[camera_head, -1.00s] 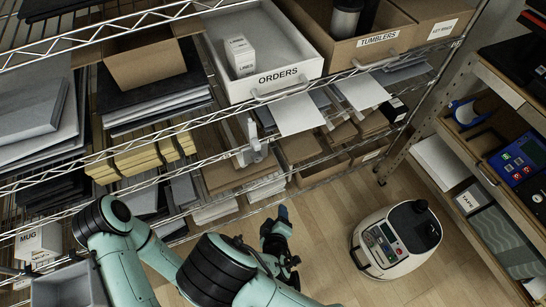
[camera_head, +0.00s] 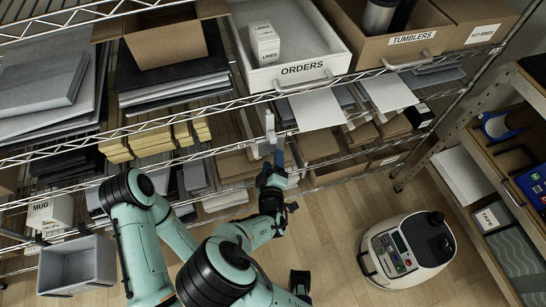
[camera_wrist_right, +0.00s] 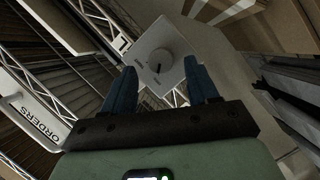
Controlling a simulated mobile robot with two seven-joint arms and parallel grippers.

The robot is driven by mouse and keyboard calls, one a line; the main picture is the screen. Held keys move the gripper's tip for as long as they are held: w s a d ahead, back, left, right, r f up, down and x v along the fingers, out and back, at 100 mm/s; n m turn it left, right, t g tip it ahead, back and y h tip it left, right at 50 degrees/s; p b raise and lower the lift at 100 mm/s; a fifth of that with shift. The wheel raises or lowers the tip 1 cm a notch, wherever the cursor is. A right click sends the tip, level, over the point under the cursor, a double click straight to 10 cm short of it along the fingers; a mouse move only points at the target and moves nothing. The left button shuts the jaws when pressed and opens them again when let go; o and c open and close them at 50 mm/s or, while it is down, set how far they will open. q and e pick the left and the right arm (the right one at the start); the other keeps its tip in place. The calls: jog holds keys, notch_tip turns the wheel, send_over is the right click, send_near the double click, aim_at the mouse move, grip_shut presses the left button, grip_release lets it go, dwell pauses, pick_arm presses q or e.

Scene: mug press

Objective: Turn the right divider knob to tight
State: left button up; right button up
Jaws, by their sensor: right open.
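The divider knob (camera_wrist_right: 159,61) is a round pale dial on a white plate (camera_wrist_right: 177,42) in the right wrist view. A small dark mark shows near its lower edge; the tiny lettering around it is unreadable. In the head view a slim white-grey divider fitting (camera_head: 270,127) stands at the shelf edge below the ORDERS drawer. My right gripper (camera_head: 278,158) is just below this fitting. In the right wrist view its two blue fingers (camera_wrist_right: 161,88) are apart and empty, with the knob beyond and between their tips, not gripped. I cannot make out my left gripper.
The ORDERS drawer (camera_head: 290,56) and its hanging white sheet (camera_head: 315,109) are above and right of my right gripper. Wire shelf edges and paper stacks surround the fitting. A white machine (camera_head: 405,250) stands on the wooden floor at right. A grey bin (camera_head: 76,266) is at lower left.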

aim_at(272, 151)
pick_arm(q)
jog(key=shift+f, duration=0.15)
pick_arm(e)
jog(key=shift+x, duration=1.4)
jog(key=c, duration=1)
jog(key=shift+c, duration=0.2)
pick_arm(q)
jog(key=w+a+f+t+b, duration=0.1)
jog(key=w+f+b, duration=0.3)
jog(key=f+b, duration=0.4)
jog(key=shift+w+f+t+b, duration=0.15)
jog(key=shift+t+b, duration=0.25)
jog(key=shift+b, duration=0.35)
pick_arm(e)
jog(key=shift+w+d+r+m+g+y, duration=0.15)
jog(key=shift+m+g+y, duration=0.6)
jog(key=shift+m, duration=0.9)
jog(key=shift+s+d+f+m+g+y, duration=0.1)
jog(key=shift+m+g+y, duration=0.2)
jog(key=shift+m+y, duration=1.1)
jog(key=shift+w+d+r+m+g+y, duration=0.15)
jog(key=shift+m+g+y, duration=0.5)
jog(key=shift+m, duration=1.2)
